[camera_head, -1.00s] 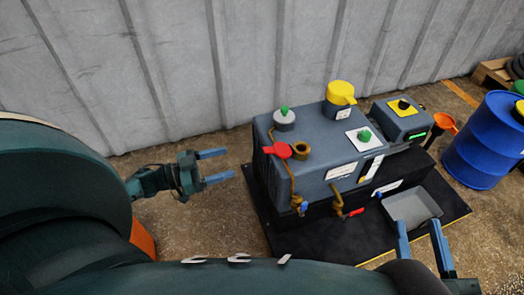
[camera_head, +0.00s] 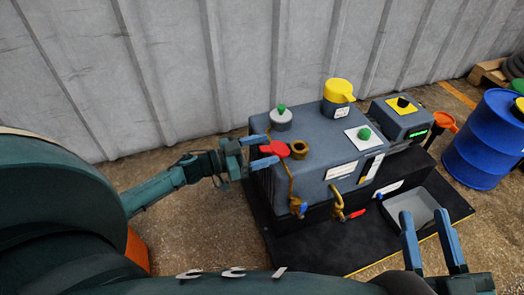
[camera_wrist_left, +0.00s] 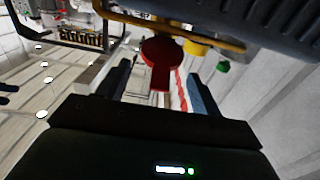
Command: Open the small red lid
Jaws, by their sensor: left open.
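The small red lid (camera_head: 275,148) is at the left edge of the grey-blue machine (camera_head: 318,150), beside a brass ring (camera_head: 299,149). In the left wrist view the red lid (camera_wrist_left: 160,62) is a round disc with a tab, seen between the fingertips. My left gripper (camera_head: 268,150) is open, its fingers on either side of the lid's area; I cannot tell whether they touch it. My right gripper (camera_head: 427,228) is open and empty at the lower right, in front of the machine and away from the lid.
A grey-white cap with a green knob (camera_head: 281,118) and a yellow cap (camera_head: 338,95) stand on the machine top. Brass valves (camera_head: 337,202) are on its front. A grey tray (camera_head: 413,206) and blue barrel (camera_head: 485,140) are at the right. Floor at the left is clear.

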